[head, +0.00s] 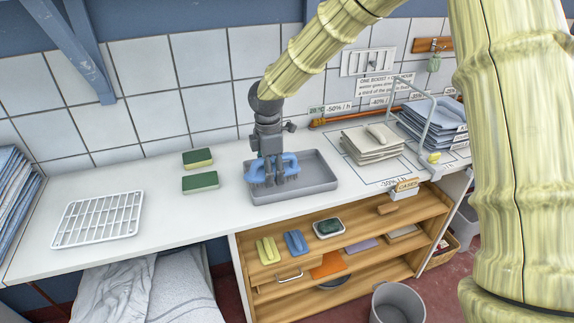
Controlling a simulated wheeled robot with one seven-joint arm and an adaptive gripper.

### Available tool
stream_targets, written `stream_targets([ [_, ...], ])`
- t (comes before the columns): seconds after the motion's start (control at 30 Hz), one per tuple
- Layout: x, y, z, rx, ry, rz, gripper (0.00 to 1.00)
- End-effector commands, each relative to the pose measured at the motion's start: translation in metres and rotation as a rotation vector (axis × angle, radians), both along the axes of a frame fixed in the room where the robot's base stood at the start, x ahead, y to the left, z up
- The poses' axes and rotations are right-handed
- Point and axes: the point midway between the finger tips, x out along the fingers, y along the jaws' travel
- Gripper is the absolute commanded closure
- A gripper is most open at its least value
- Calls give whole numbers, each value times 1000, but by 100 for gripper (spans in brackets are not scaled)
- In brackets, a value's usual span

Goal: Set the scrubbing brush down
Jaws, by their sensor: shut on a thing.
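The scrubbing brush (256,175) is blue with bristles pointing down. It shows at the left end of a shallow grey tray (317,178) on the white counter. My gripper (272,163) points down from above and is shut on the brush's blue body. The bristles sit low, over the tray's left part. I cannot tell whether they touch the tray floor. The gripper's fingers hide the middle of the brush.
Two green-and-yellow sponges (200,181) lie left of the tray. A white wire rack (98,218) lies further left, with bare counter (160,205) between. Folded cloths (372,147) stand to the right. Below, a wooden shelf (350,227) holds several brushes and pads.

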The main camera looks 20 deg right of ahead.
Motion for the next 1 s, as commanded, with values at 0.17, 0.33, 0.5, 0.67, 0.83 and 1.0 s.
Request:
stream_targets([
  [0.17, 24, -28, -1, 2, -1, -4, 65],
  [0.33, 40, -46, -4, 1, -1, -3, 65],
  [0.5, 46, -55, -6, 1, -1, -3, 65],
  [0.67, 53, -64, -6, 1, -1, -6, 65],
  [0.83, 53, -65, -28, 0, 2, -2, 65],
  [1.0, 54, -65, -41, 0, -1, -4, 65],
])
